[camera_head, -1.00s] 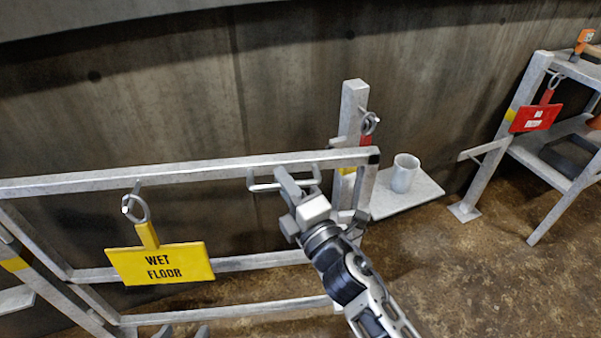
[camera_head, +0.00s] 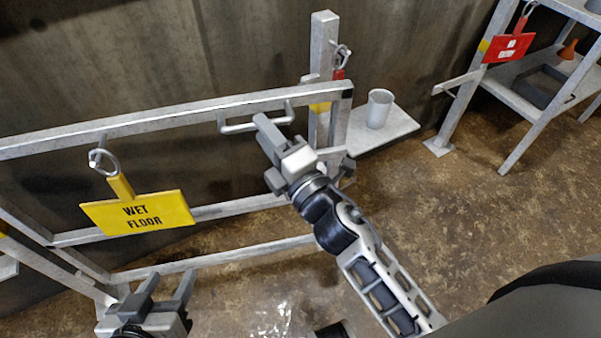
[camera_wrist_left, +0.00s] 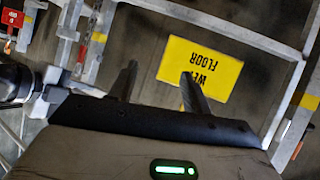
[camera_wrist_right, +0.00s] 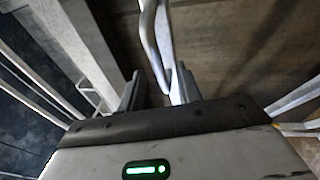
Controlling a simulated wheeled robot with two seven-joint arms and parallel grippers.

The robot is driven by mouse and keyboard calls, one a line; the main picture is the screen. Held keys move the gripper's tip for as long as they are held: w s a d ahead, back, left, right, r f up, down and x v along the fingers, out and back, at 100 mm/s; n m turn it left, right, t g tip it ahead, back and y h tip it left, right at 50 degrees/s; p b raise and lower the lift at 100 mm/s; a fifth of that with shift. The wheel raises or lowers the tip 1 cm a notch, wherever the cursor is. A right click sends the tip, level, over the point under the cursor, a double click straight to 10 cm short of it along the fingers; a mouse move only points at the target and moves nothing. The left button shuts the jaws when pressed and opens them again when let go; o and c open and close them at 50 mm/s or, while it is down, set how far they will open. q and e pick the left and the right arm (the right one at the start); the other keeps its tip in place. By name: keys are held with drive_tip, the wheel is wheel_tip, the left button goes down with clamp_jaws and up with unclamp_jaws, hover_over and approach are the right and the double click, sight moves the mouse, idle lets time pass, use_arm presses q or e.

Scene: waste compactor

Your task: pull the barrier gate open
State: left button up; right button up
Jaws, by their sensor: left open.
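The barrier gate (camera_head: 170,117) is a grey metal frame across the left and middle of the head view. Its free end stands beside the upright post (camera_head: 322,60). A U-shaped handle (camera_head: 238,129) sticks out from its top rail; its bar also shows in the right wrist view (camera_wrist_right: 160,35). My right gripper (camera_head: 263,122) has its fingertips at this handle bar. The bar runs to the fingertips, but I cannot tell whether they grip it. My left gripper (camera_head: 167,285) is open and empty, low in front of the gate's bottom rail.
A yellow WET FLOOR sign (camera_head: 138,213) hangs from a ring on the gate. A grey mug (camera_head: 380,108) stands on a small shelf (camera_head: 400,128) beside the post. A metal rack with a red tag (camera_head: 508,47) stands at right. The floor (camera_head: 450,210) before it is clear.

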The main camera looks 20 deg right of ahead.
use_arm(q)
wheel_tip(320, 180, down, 10)
drive_tip(key=d+g+b, duration=0.2)
drive_tip(key=b, duration=0.2)
drive_tip(key=shift+w+d+r+h+b, duration=0.25)
drive_tip(key=shift+w+h+b, duration=0.05)
drive_tip(key=shift+w, duration=0.1)
use_arm(e)
drive_tip(key=v, duration=1.2)
drive_tip(key=shift+s, duration=0.4)
